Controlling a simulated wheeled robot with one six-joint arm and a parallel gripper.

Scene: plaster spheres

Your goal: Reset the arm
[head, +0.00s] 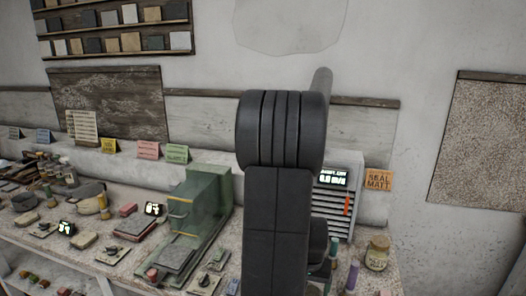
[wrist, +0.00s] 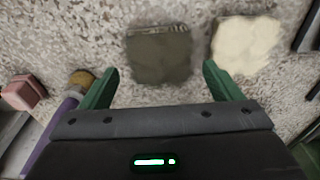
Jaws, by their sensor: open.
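My gripper (wrist: 160,88) shows in the wrist view with its two green fingers spread apart and nothing between them. A dark olive square sample (wrist: 159,55) lies on the speckled surface beyond the fingertips. A cream sample (wrist: 247,44) lies to its right.
A speckled workbench (head: 122,221) carries many small items. A green box-like machine (head: 198,200) stands left of my arm and a vented unit with a display (head: 337,205) stands right of it. A jar (head: 377,254) sits near the right end. Purple-handled tool (wrist: 55,130) lies left of my gripper.

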